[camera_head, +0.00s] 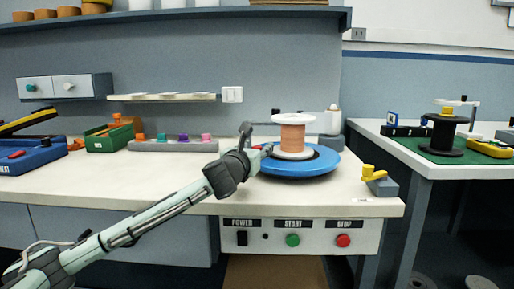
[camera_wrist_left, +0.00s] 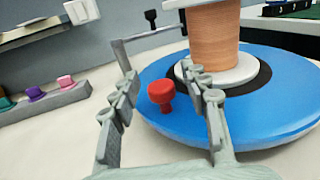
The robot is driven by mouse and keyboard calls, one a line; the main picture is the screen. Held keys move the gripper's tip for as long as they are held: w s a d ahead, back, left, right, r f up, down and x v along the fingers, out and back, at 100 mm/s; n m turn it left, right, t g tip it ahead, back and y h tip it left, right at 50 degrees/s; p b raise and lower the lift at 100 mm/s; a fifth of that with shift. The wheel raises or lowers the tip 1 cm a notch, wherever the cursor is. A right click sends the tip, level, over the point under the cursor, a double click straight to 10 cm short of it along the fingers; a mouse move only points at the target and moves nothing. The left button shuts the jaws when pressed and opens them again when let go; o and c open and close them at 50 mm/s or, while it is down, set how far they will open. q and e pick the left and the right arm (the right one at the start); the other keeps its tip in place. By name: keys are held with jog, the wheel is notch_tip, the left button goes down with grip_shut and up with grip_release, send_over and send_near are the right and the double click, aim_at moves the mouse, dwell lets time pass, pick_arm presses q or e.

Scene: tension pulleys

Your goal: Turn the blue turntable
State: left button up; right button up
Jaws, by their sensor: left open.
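The blue turntable (camera_head: 322,163) sits on the white workbench, right of the middle in the head view. It fills the right of the left wrist view (camera_wrist_left: 272,112). A spool of copper-coloured wire (camera_head: 292,138) with white flanges stands upright on its dark centre. A red knob (camera_wrist_left: 160,94) stands near the turntable's rim. My left gripper (camera_wrist_left: 162,80) is open, with one finger on each side of the knob in that view; I cannot tell whether either touches it. In the head view the left gripper (camera_head: 262,149) is at the turntable's left edge. My right gripper is not in view.
A yellow crank on a grey block (camera_head: 378,180) is at the bench's right front. The POWER, START and STOP panel (camera_head: 300,237) is below the front edge. A grey rack with coloured knobs (camera_head: 174,145) lies behind my arm. The bench's left front is clear.

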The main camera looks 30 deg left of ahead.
pick_arm(q)
jog(key=shift+c, duration=0.3)
jog(key=c, duration=1)
